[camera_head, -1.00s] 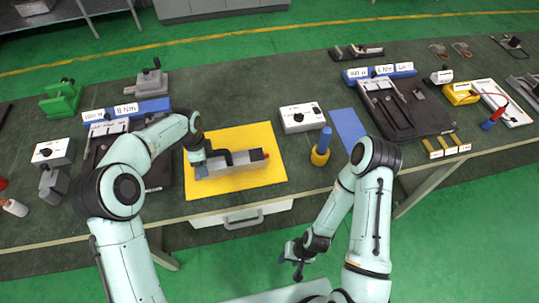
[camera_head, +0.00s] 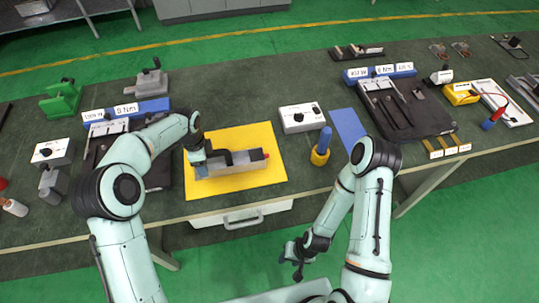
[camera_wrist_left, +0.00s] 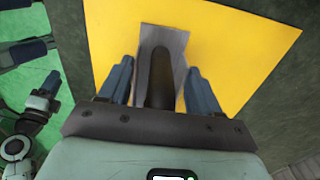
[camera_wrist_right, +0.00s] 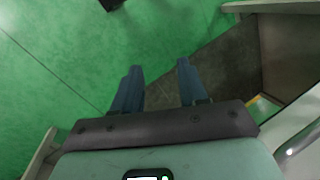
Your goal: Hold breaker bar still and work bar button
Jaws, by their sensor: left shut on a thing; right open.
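The breaker bar (camera_head: 235,170) is a grey block-shaped bar with a red end button (camera_head: 266,155) at its right end. It lies on a yellow mat (camera_head: 262,136) on the bench. My left gripper (camera_head: 203,158) is at the bar's left end. In the left wrist view my left gripper (camera_wrist_left: 156,85) has its blue fingers on both sides of the grey bar (camera_wrist_left: 165,36) and a dark part on it. The button is not clear in that view. My right gripper (camera_head: 297,255) is off the bench's front edge, over the floor. In the right wrist view it (camera_wrist_right: 158,85) is open and empty.
A white box with knobs (camera_head: 302,117) and a blue-handled tool in a yellow base (camera_head: 321,148) stand right of the mat. A blue mat (camera_head: 349,129) lies beyond. A drawer (camera_head: 243,214) sits under the bench's front edge. Dark trays lie left and right.

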